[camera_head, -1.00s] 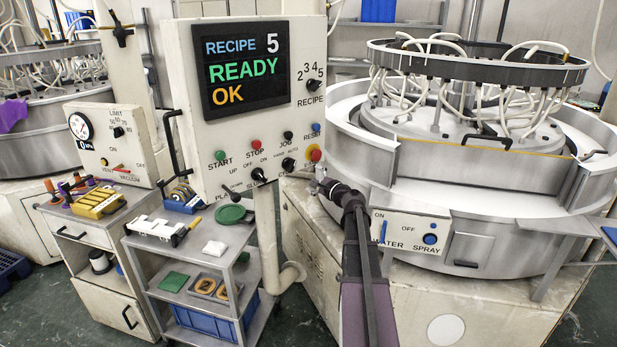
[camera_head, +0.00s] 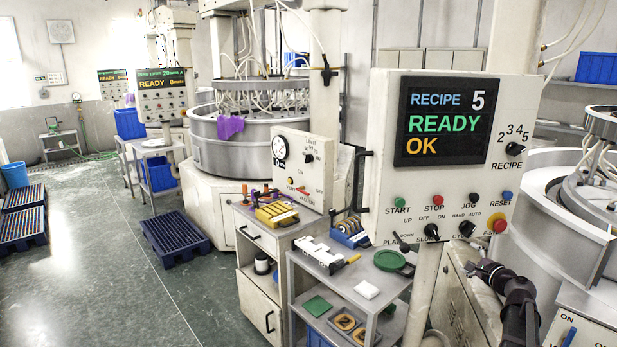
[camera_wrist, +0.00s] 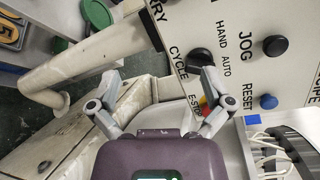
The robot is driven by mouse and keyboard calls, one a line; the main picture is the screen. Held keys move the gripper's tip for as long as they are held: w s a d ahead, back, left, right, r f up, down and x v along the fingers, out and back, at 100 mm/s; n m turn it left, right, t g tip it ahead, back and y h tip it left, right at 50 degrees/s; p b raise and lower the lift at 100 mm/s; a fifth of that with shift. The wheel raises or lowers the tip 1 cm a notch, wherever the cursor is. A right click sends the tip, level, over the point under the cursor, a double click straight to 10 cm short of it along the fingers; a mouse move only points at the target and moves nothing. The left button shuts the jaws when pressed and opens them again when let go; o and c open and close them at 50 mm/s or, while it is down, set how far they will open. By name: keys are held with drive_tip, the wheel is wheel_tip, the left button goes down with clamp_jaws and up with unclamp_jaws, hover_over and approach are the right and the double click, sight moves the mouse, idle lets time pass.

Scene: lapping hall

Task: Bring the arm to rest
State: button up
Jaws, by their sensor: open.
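My gripper (camera_head: 476,268) is in the head view at the lower right, just below the control panel (camera_head: 452,130). In the wrist view my gripper (camera_wrist: 152,78) has its two fingers spread apart with nothing between them. The panel's lower edge lies close beyond the fingers there. The red emergency-stop button (camera_head: 499,226) is above and right of the gripper in the head view. In the wrist view the right finger partly covers that button. I cannot tell whether the gripper touches the panel. The panel's screen reads recipe 5, ready, OK.
A trolley (camera_head: 318,265) with a green disc (camera_head: 389,260) and small parts stands left of the panel. A drawer cabinet (camera_head: 256,284) is beside it. A round lapping machine (camera_head: 552,216) is at the right. Open floor (camera_head: 120,250) lies left, with blue pallets (camera_head: 176,246).

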drive_tip(key=s+a+f+n+g+y, duration=0.1)
drive_tip(key=s+a+f+n+g, duration=0.2)
drive_tip(key=a, duration=0.5)
drive_tip(key=s+a+f+n+g, duration=0.25)
drive_tip(key=a+f+n, duration=0.2)
drive_tip(key=a, duration=0.35)
drive_tip(key=s+a+f+n+g+y, duration=0.1)
drive_tip(key=s+a+f+n+g, duration=0.2)
drive_tip(key=a, duration=0.5)
drive_tip(key=s+a+f+n+g+h, duration=0.3)
drive_tip(key=s+a+n+g, duration=0.1)
drive_tip(key=s, duration=0.3)
drive_tip(key=s+a+f+n+g+h, duration=0.3)
drive_tip(key=s+a+n, duration=0.1)
drive_tip(key=s, duration=0.4)
drive_tip(key=shift+a+n+g, duration=0.3)
drive_tip(key=shift+n+g, duration=0.05)
drive_tip(key=shift+n, duration=0.2)
